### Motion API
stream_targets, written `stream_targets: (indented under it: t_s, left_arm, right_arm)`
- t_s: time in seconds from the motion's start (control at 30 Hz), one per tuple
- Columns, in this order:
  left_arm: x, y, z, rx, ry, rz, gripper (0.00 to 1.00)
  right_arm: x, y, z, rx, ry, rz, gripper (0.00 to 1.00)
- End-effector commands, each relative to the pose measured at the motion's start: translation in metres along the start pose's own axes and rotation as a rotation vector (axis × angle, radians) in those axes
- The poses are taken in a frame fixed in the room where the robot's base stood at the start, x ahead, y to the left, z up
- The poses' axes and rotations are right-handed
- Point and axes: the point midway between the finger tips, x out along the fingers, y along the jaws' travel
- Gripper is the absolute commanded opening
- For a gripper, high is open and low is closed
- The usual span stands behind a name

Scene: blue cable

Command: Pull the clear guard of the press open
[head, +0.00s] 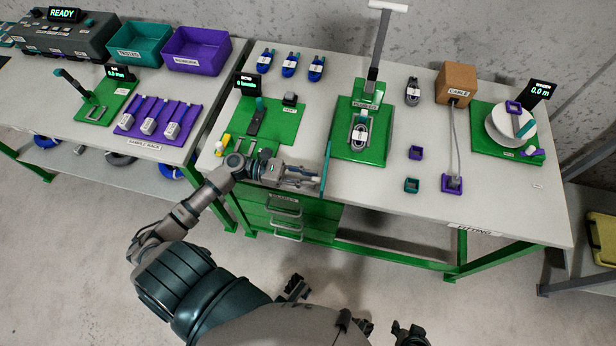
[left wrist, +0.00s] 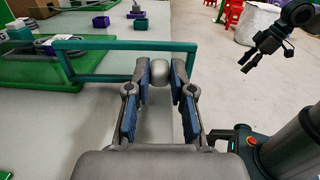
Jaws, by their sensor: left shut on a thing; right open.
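The press (head: 374,75) stands on a green base (head: 345,150) at the middle of the table, its pale handle raised. A grey connector (head: 359,136) sits in the fixture on the base. The guard (head: 326,165) appears edge-on as a thin teal bar beside the base's front left, reaching toward the table's front edge. In the left wrist view the guard is a teal frame (left wrist: 100,45) around a clear pane. My left gripper (head: 316,181) is shut on the guard's round grey knob (left wrist: 158,68). My right gripper (left wrist: 262,58) is open and empty, away from the table.
A green mat (head: 275,122) with tools lies left of the press. Drawers (head: 285,212) are under the table's front edge. Open floor lies in front.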

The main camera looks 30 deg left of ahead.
Motion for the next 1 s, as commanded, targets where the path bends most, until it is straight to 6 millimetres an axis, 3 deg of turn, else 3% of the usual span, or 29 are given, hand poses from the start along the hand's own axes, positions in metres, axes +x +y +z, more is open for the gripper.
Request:
stream_targets:
  t_s: [0.17,0.2,0.27,0.67,1.0]
  left_arm:
    - [0.0,0.001,-0.002,0.0,0.004,0.002,0.0]
    - [0.0,0.001,-0.002,0.0,0.003,0.002,0.32]
    - [0.0,0.0,-0.002,0.0,0.003,0.002,0.47]
    - [0.0,0.0,0.007,0.004,0.0,0.0,0.48]
    - [-0.001,0.0,0.071,0.005,0.002,-0.002,0.48]
  right_arm:
    - [0.0,0.0,0.0,0.0,0.0,0.0,0.47]
    - [0.0,0.0,0.0,0.0,0.0,0.0,0.47]
    - [0.0,0.0,0.0,0.0,0.0,0.0,0.47]
    - [0.0,-0.001,0.001,0.001,-0.003,-0.003,0.47]
    - [0.0,-0.001,0.001,0.0,-0.002,-0.002,0.47]
